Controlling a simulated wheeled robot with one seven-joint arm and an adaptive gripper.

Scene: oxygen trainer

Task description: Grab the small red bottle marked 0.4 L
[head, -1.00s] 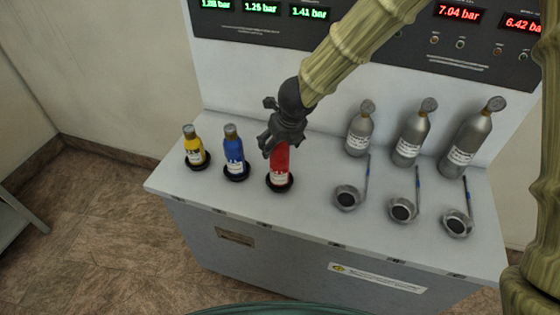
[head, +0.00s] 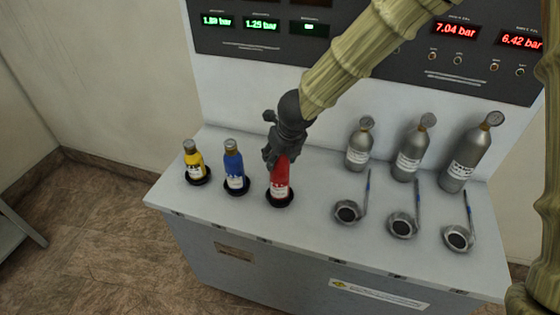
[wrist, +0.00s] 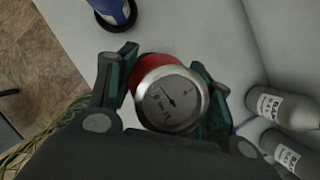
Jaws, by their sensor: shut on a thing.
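The small red bottle (head: 279,184) stands upright at its black ring holder (head: 279,200) on the grey bench, right of the blue bottle. Its label is too small to read. My gripper (head: 282,152) comes from above and is shut around the bottle's upper part, hiding its top in the head view. In the wrist view, the red bottle (wrist: 150,64) shows its round gauge (wrist: 168,99) between the two fingers of my gripper (wrist: 165,85). I cannot tell whether the bottle is lifted out of the holder.
A blue bottle (head: 234,167) and a yellow bottle (head: 194,161) stand in black holders to the left. Three grey cylinders (head: 409,152) stand at the back right. Three round sockets with upright rods (head: 402,226) sit in front of them. The panel (head: 300,40) rises behind.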

